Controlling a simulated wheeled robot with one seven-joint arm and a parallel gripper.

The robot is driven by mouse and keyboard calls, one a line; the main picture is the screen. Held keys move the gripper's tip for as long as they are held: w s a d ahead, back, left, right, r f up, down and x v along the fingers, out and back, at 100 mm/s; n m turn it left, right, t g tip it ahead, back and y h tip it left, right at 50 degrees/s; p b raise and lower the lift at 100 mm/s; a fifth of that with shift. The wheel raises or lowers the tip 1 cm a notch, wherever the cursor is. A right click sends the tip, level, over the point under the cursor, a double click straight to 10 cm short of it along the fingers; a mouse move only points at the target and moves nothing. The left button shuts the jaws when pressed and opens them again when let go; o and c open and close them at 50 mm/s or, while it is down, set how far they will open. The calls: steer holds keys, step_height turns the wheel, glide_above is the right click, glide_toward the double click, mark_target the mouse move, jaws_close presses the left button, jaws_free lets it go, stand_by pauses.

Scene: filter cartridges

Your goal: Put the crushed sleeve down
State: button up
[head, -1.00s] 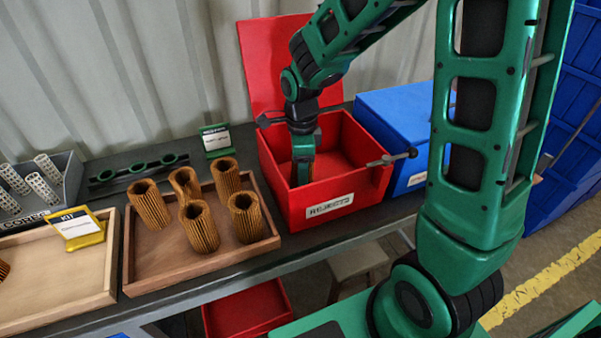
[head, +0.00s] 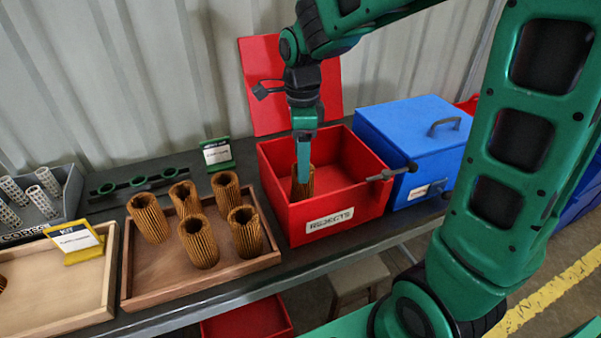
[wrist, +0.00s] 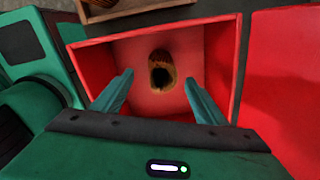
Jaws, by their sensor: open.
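The crushed sleeve (head: 309,184), a brown pleated tube, stands in the open red rejects box (head: 340,222), near its left side in the head view. In the wrist view the sleeve (wrist: 161,72) shows its dark open end toward the camera and rests on the box floor. My gripper (head: 303,172) is above it inside the box, pointing down. In the wrist view its fingers (wrist: 158,77) are spread, with a gap on both sides of the sleeve. A finger hides part of the sleeve in the head view.
A wooden tray (head: 136,279) with several brown pleated sleeves stands left of the box. A blue lidded box (head: 405,140) stands close on its right. The red lid (head: 262,85) is raised behind. A clamp-like handle (head: 393,173) sticks out at the box's right wall.

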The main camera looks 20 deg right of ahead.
step_height(320, 180, up, 2)
steer(key=shift+r, duration=0.1)
stand_by(0.5)
